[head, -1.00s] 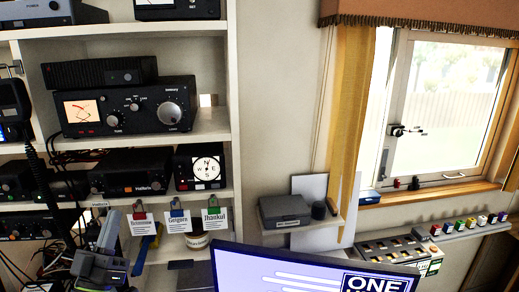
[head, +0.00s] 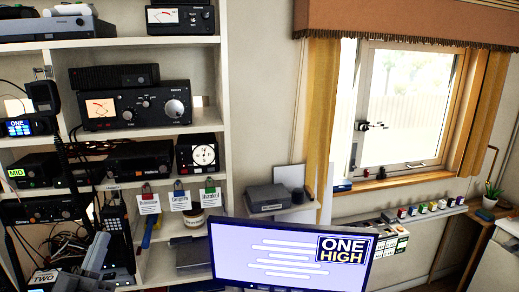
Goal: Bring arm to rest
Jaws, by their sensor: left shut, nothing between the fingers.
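My left gripper (head: 98,254) shows at the lower left as a grey shape, in front of the lower shelves. It is shut with nothing between its fingers. It is near a black handset (head: 117,232) and hanging cables, and I cannot tell whether it touches them. My right gripper is not in view.
White shelves (head: 222,120) hold several radios, including a large black one with a lit meter (head: 135,105). Tagged cards (head: 149,203) hang from a shelf edge. A monitor (head: 285,255) reading "ONE HIGH" stands at the bottom middle. A window (head: 408,105) and narrow ledge (head: 430,215) are on the right.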

